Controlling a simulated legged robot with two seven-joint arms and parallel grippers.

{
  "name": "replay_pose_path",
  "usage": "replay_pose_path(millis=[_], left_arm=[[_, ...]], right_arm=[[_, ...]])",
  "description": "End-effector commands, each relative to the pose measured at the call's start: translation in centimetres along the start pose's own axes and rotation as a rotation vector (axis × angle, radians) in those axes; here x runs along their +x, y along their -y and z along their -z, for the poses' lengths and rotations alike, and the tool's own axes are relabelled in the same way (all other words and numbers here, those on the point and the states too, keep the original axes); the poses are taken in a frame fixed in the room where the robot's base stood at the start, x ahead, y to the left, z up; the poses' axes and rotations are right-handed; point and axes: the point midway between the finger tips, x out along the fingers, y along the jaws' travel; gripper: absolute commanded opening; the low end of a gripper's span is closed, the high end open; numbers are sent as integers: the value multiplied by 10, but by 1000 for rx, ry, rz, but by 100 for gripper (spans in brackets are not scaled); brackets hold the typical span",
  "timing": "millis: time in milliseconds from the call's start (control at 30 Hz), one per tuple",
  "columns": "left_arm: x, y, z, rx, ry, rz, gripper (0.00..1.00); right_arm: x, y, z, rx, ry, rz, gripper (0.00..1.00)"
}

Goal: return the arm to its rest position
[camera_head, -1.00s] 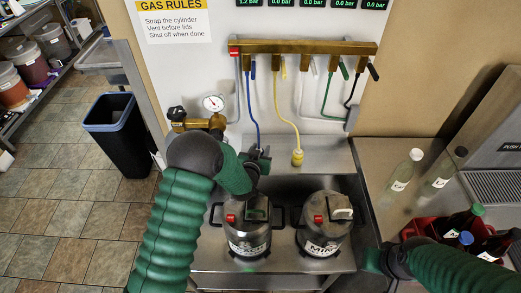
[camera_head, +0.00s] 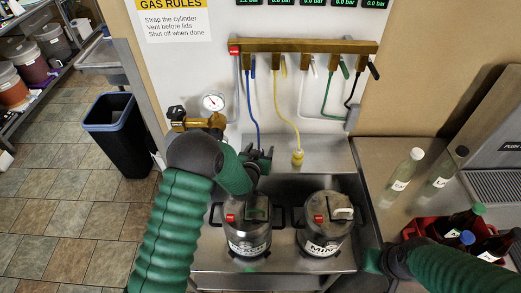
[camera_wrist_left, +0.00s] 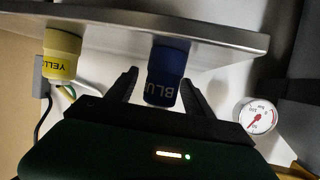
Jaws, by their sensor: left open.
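My left arm reaches from the bottom left over the sink, and its left gripper (camera_head: 262,155) is at the lower end of the blue hose (camera_head: 252,105). In the left wrist view, the blue connector (camera_wrist_left: 166,75) lies between the two spread fingers of the gripper (camera_wrist_left: 162,90), with a gap showing on at least one side. In the head view this connector is hidden by the gripper. My right arm (camera_head: 450,268) shows at the bottom right, bent low; its gripper cannot be made out.
Two steel kegs (camera_head: 247,232) (camera_head: 326,228) stand in the sink below the left gripper. A yellow connector (camera_head: 297,157) hangs to the right and also shows in the wrist view (camera_wrist_left: 62,55). Bottles (camera_head: 408,168) and a red crate (camera_head: 418,226) are at right. A gauge (camera_head: 213,102) is at left.

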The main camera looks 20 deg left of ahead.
Motion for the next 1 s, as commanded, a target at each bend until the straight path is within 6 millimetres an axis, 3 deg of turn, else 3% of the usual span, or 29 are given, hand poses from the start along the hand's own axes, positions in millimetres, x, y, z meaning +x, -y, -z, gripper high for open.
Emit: replay_pose_path(millis=[67,300,633,1000], left_arm=[[0,0,0,0,0,0,60],[0,0,0,0,1,0,90],[-1,0,2,0,0,0,90],[-10,0,27,0,0,0,90]], right_arm=[[0,0,0,0,0,0,0],[0,0,0,0,0,0,0],[-2,0,0,0,0,0,0],[-19,0,4,0,0,0,0]])
